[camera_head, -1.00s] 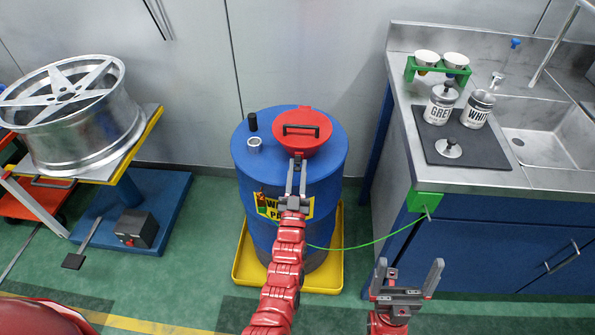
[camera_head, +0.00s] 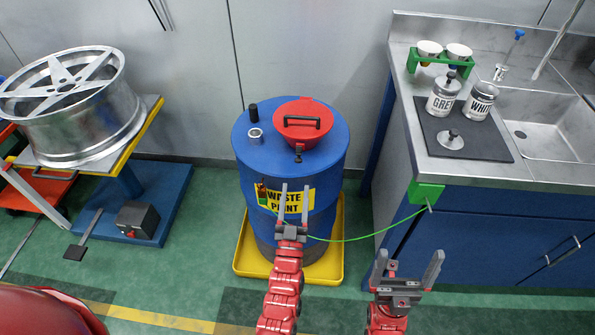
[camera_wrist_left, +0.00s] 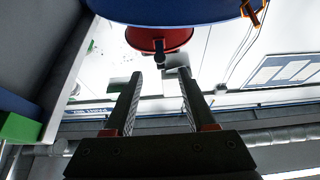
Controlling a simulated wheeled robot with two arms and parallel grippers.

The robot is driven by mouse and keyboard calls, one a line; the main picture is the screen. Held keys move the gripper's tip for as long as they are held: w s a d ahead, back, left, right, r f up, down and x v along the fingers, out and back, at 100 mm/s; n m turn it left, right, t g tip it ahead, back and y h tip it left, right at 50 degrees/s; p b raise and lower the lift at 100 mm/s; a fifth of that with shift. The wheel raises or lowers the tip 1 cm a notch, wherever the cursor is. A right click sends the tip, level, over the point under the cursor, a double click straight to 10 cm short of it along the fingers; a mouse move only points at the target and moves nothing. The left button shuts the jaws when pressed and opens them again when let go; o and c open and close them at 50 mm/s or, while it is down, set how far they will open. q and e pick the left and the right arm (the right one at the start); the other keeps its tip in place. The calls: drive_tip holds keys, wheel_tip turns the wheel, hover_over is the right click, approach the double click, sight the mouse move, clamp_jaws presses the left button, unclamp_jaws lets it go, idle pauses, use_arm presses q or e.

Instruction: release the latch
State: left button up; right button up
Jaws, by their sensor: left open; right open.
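The blue drum (camera_head: 250,180) has a red round lid (camera_head: 290,137) with a black handle, lying down on its top. A small dark latch (camera_head: 298,155) sits at the lid's front edge. In the left wrist view the lid (camera_wrist_left: 150,36) and the dark latch (camera_wrist_left: 159,56) show beyond the fingertips. My left gripper (camera_head: 295,190) is open and empty in front of the drum, apart from the latch and nearer to me. It also shows in the left wrist view (camera_wrist_left: 158,75). My right gripper (camera_head: 408,258) is open and empty, right of the drum.
The drum stands in a yellow tray (camera_head: 250,266). A green wire (camera_head: 365,238) runs from the drum to a green clamp (camera_head: 426,192) on the sink counter (camera_head: 480,175). A wheel rim (camera_head: 80,120) rests on a stand at the left.

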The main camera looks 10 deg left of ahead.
use_arm(q)
drive_tip(key=v, duration=0.8)
